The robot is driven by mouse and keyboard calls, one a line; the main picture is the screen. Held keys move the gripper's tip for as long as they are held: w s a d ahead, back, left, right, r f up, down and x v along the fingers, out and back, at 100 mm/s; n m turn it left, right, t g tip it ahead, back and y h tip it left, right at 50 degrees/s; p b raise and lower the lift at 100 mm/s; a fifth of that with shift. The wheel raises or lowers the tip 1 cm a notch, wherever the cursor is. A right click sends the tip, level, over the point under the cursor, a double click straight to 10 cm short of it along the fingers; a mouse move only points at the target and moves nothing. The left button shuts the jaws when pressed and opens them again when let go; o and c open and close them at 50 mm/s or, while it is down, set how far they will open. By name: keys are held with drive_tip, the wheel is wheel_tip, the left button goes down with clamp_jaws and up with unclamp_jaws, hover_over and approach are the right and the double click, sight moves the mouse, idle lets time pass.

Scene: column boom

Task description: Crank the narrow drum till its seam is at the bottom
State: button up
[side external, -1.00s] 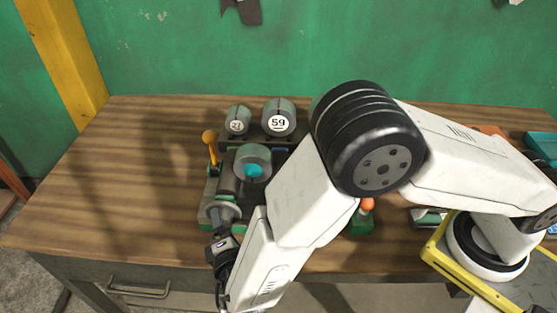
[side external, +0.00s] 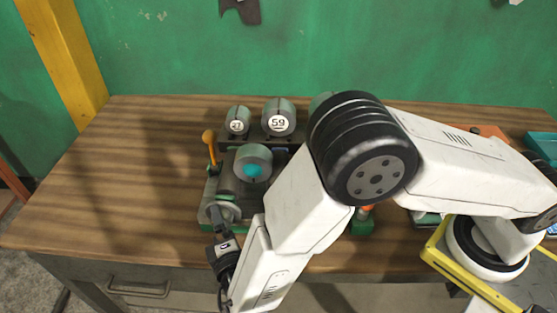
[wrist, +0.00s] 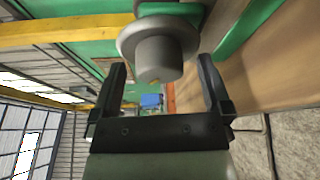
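Two grey drums stand at the back of a bench rig: a smaller one marked 27 (side external: 237,121) and a larger one marked 59 (side external: 279,117). Each has a dark line near its top. A grey drum with a teal round part (side external: 253,165) sits in front of them. A grey flanged disc (side external: 216,212) is at the rig's near end. My gripper (side external: 219,232) is just in front of this disc. In the wrist view my gripper (wrist: 162,72) is open, and a grey round knob (wrist: 160,58) on a flange lies between and beyond its fingertips, apparently ungripped.
An orange-handled lever (side external: 210,145) rises at the rig's left. An orange knob (side external: 367,206) on a green base stands right of my forearm. My arm hides the rig's right side and part of another drum (side external: 320,100). The wooden bench (side external: 110,190) is clear at left.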

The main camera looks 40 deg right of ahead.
idle(0.3)
wheel_tip(320, 180, up, 7)
drive_tip(key=s+a, duration=0.1)
drive_tip(key=s, duration=0.1)
drive_tip(key=shift+s, duration=0.35)
idle(0.4)
drive_tip(key=shift+r, duration=0.15)
